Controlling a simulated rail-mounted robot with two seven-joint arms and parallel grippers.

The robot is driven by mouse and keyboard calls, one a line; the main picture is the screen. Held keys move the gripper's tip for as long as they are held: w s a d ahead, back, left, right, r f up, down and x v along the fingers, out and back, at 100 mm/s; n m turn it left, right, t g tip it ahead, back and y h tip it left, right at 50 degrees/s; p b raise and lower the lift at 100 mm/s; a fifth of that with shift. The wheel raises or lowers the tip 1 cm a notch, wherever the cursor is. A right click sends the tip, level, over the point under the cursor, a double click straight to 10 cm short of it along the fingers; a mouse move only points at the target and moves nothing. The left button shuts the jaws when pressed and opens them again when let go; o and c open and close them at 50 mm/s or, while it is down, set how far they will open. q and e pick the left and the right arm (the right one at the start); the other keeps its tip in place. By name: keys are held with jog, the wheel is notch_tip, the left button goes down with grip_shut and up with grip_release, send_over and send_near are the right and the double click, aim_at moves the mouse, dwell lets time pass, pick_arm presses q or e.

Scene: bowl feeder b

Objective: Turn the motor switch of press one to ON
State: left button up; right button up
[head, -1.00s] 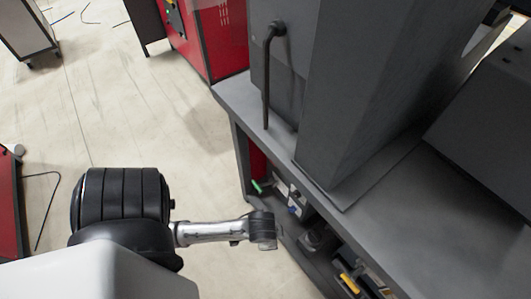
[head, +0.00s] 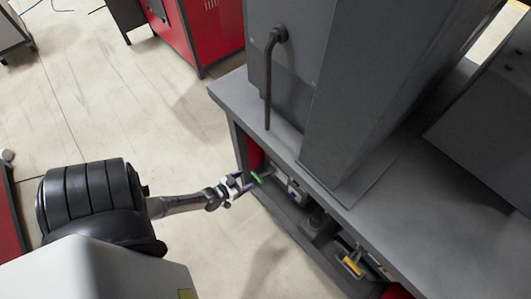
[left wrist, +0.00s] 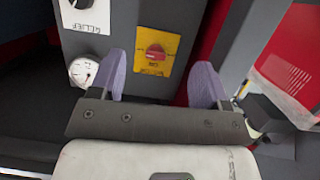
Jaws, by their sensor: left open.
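A red rotary knob on a yellow plate (left wrist: 155,54) shows in the left wrist view, set on a dark grey panel (left wrist: 115,38). Its small lettering is too small to read. My left gripper (left wrist: 160,62) is open and empty, its two purple fingers to either side of the knob in the picture and apart from it. In the head view my left gripper (head: 236,186) is at the near left corner of the grey press bench (head: 375,215), below its top and beside the open shelf. The knob cannot be made out there. My right gripper is not in view.
A round white gauge (left wrist: 83,71) and a white labelled plate (left wrist: 88,15) sit left of the knob. The grey press (head: 350,90) has a dark lever (head: 269,80). Shelf items include a yellow-handled thing (head: 352,265).

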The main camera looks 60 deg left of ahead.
pick_arm(q)
jog(key=w+a+r+t+b, duration=0.1)
jog(key=w+a+r+b, duration=0.1)
jog(key=w, duration=0.5)
jog(key=w+a+r+t+y+b, duration=0.1)
jog(key=w+r+t+b, duration=0.1)
jog(key=w, duration=0.5)
jog(key=shift+a+r+b, duration=0.3)
jog(key=shift+a+b, duration=0.1)
jog(key=shift+b, duration=0.15)
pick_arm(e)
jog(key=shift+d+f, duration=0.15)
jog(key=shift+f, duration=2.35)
pick_arm(q)
jog(key=shift+w, duration=0.1)
jog(key=shift+c, duration=0.4)
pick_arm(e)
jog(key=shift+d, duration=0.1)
pick_arm(q)
jog(key=shift+c, duration=0.7)
jog(key=c, duration=0.7)
